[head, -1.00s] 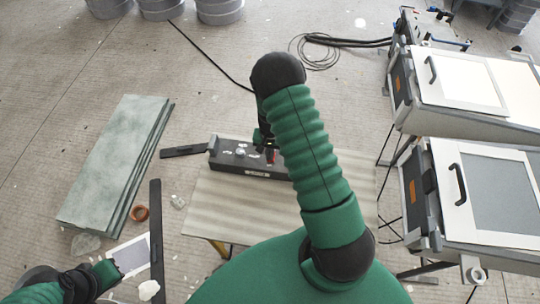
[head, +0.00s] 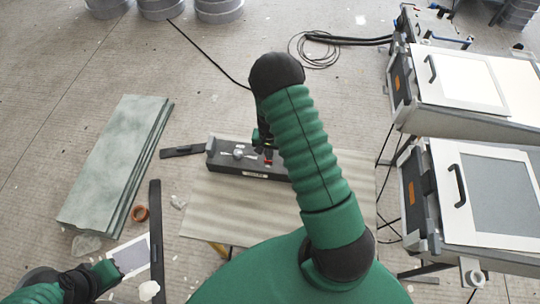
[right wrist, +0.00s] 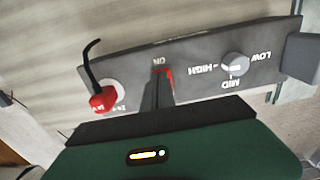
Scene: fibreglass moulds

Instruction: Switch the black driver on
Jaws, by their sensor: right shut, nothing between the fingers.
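The black driver (head: 225,163) is a long dark box on the table in the head view. In the right wrist view its panel (right wrist: 195,75) fills the upper middle, with a grey LOW-MID-HIGH knob (right wrist: 235,66) and a red plug (right wrist: 103,99) with a black lead. A red-edged switch (right wrist: 168,73) sits at the ON mark between them. My right gripper (right wrist: 158,80) is shut and empty, its fingertips over the switch and hiding most of it. I cannot tell whether they touch it. My left gripper (head: 108,272) is at the lower left, away from the driver; its jaws are unclear.
The driver stands on a light striped table (head: 225,205). Two framed mould panels (head: 490,195) stand at the right. My right arm hides part of the driver.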

